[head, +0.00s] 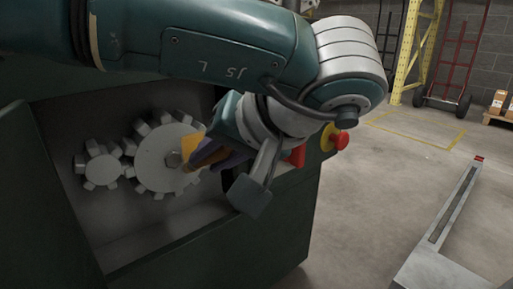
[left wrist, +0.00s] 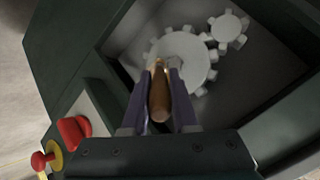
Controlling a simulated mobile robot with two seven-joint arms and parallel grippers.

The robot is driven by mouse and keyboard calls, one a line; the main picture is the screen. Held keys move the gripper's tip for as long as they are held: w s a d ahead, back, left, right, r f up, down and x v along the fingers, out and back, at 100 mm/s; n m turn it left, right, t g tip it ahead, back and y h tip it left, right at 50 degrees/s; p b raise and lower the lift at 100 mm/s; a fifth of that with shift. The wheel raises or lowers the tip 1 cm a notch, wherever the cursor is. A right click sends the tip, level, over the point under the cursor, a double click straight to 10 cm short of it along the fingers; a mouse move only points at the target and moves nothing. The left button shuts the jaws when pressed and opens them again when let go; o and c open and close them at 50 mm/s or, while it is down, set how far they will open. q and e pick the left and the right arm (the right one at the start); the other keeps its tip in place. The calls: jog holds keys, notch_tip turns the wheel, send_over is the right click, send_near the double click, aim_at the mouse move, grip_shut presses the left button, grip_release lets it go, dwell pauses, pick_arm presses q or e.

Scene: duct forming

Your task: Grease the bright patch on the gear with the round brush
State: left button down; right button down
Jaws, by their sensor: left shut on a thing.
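My left gripper (head: 207,154) is shut on the round brush (head: 191,145), in front of the large gear (head: 153,157). In the left wrist view the brush's brown-orange handle (left wrist: 160,98) lies between the two dark fingers and points at the large gear (left wrist: 196,62). The brush tip is hard to make out, and I cannot tell whether it touches the gear. The small gear (head: 101,170) meshes beside the large one, to its left in the head view. I cannot pick out the bright patch. My right gripper is not in view.
The gears sit in a recess of a dark green machine housing (head: 45,225), whose walls surround them. A red knob on a yellow base (head: 340,140) and another red control (head: 298,156) are on its right side. Open floor (head: 370,200) lies to the right.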

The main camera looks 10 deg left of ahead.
pick_arm(q)
jog(key=s+d, duration=0.1)
jog(key=d, duration=0.1)
jog(key=s+d, duration=0.2)
jog(key=shift+s+d+p, duration=0.1)
jog(key=shift+s+p, duration=0.05)
jog(key=shift+p, duration=0.2)
jog(key=shift+d, duration=0.1)
jog(key=shift+s+d, duration=0.95)
jog(key=shift+d, duration=0.15)
jog(key=shift+w+a+b, duration=0.15)
jog(key=shift+w+a, duration=0.65)
jog(key=shift+a, duration=0.2)
jog(key=shift+w+a+b, duration=0.2)
jog(key=shift+w+a, duration=0.55)
jog(key=shift+a, duration=0.25)
jog(key=shift+w+a+b, duration=0.15)
jog(key=shift+w+a, duration=0.65)
jog(key=shift+a, duration=0.2)
jog(key=shift+w+a, duration=0.45)
jog(key=shift+a, duration=0.1)
